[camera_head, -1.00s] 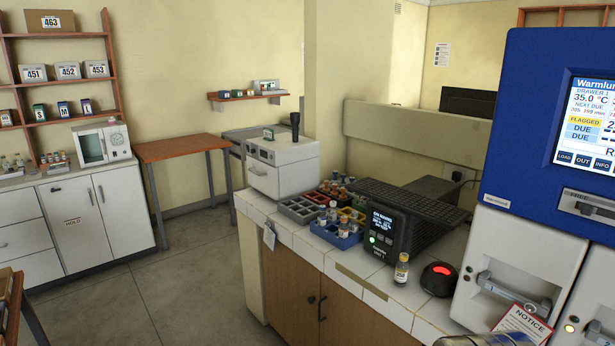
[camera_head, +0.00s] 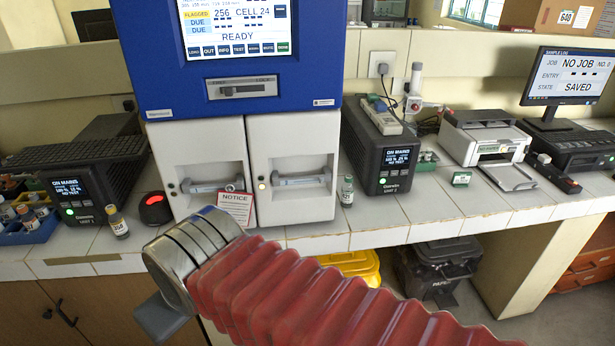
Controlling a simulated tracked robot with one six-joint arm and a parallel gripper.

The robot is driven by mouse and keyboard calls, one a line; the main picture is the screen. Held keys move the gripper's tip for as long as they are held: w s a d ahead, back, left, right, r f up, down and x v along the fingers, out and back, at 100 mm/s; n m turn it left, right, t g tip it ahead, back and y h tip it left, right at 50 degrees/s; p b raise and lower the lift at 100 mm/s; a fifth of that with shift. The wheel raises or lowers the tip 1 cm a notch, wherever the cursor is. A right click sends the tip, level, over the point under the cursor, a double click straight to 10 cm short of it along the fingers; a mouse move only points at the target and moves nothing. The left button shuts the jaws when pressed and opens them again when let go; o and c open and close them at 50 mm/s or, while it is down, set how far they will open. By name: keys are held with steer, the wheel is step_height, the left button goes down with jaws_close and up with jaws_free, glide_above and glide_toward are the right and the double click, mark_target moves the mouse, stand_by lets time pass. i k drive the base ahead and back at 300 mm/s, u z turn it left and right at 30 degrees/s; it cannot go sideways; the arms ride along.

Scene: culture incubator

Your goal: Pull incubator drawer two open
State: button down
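The incubator has a blue upper body (camera_head: 134,60) with a lit screen (camera_head: 238,30) reading READY. Below it are two white drawers side by side, both shut. The left drawer (camera_head: 190,150) has a bar handle (camera_head: 212,186) and a NOTICE sheet (camera_head: 234,208) over its lower right. The right drawer (camera_head: 292,142) has a bar handle (camera_head: 302,181) and an amber light at its left edge. No drawer number is readable. My gripper (camera_head: 165,318) shows only as a grey part beyond my red-sleeved arm, below and in front of the left drawer; its fingertips are unclear.
Power units stand left (camera_head: 104,182) and right (camera_head: 376,150) of the incubator. A red-lit dome (camera_head: 155,210) and small vials (camera_head: 117,222), (camera_head: 347,191) stand near the counter's front edge. A printer (camera_head: 484,138) and monitor (camera_head: 570,76) are farther right. A yellow bin (camera_head: 352,265) is below.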

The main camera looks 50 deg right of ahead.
mark_target(293, 155)
steer(key=z, duration=1.45)
steer(key=k, duration=0.5)
steer(key=z, duration=0.1)
steer(key=i, duration=0.5)
steer(key=z, duration=0.45)
